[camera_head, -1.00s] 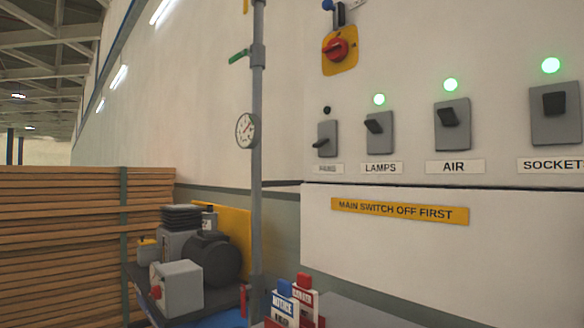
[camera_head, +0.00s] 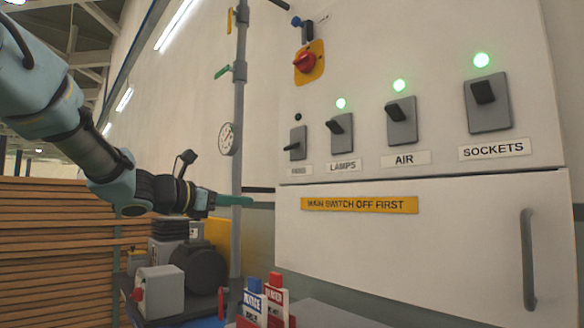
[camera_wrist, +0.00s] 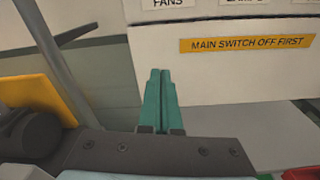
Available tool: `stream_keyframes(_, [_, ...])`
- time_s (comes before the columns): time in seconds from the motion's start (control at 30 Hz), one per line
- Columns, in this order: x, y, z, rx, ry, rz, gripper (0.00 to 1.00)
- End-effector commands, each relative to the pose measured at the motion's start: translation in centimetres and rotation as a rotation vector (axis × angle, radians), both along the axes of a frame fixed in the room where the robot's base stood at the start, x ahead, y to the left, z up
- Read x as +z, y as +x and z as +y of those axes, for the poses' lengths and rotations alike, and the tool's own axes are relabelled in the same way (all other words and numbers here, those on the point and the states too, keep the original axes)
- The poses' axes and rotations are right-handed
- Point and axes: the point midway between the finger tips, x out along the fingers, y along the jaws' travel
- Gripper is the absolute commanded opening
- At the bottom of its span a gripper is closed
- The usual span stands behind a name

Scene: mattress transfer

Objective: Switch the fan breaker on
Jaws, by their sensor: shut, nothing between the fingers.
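The fan breaker (camera_head: 295,145) is the leftmost of the row of switches on the white panel. Its lever points down-left and the small lamp (camera_head: 298,116) above it is dark. Its label (camera_head: 301,169) is blurred in the head view, but the wrist view shows a "FANS" label (camera_wrist: 167,3) at the top edge. My gripper (camera_head: 250,201) has teal fingers and is shut and empty, left of and below the fan breaker, apart from it. In the wrist view my gripper (camera_wrist: 160,75) points toward the panel's lower left part. The breaker itself is outside the wrist view.
Lamps (camera_head: 340,133), air (camera_head: 401,121) and sockets (camera_head: 486,103) breakers sit to the right with green lights lit. A red main switch (camera_head: 305,62) is above. A vertical pipe (camera_head: 239,110) with a gauge (camera_head: 227,139) stands left. A yellow sign (camera_head: 359,205) reads "MAIN SWITCH OFF FIRST".

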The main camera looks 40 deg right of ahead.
Motion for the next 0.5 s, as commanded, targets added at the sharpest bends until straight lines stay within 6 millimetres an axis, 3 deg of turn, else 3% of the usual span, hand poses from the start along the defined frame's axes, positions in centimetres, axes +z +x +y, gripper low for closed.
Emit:
stream_keyframes(0.1, [3.4,-0.8,-1.7,-0.017,-0.121,0.108,0.0])
stream_keyframes(0.2, [5.2,-1.1,-2.3,-0.027,-0.178,0.162,0.0])
stream_keyframes(0.5, [6.1,-1.3,-2.6,-0.031,-0.204,0.189,0.0])
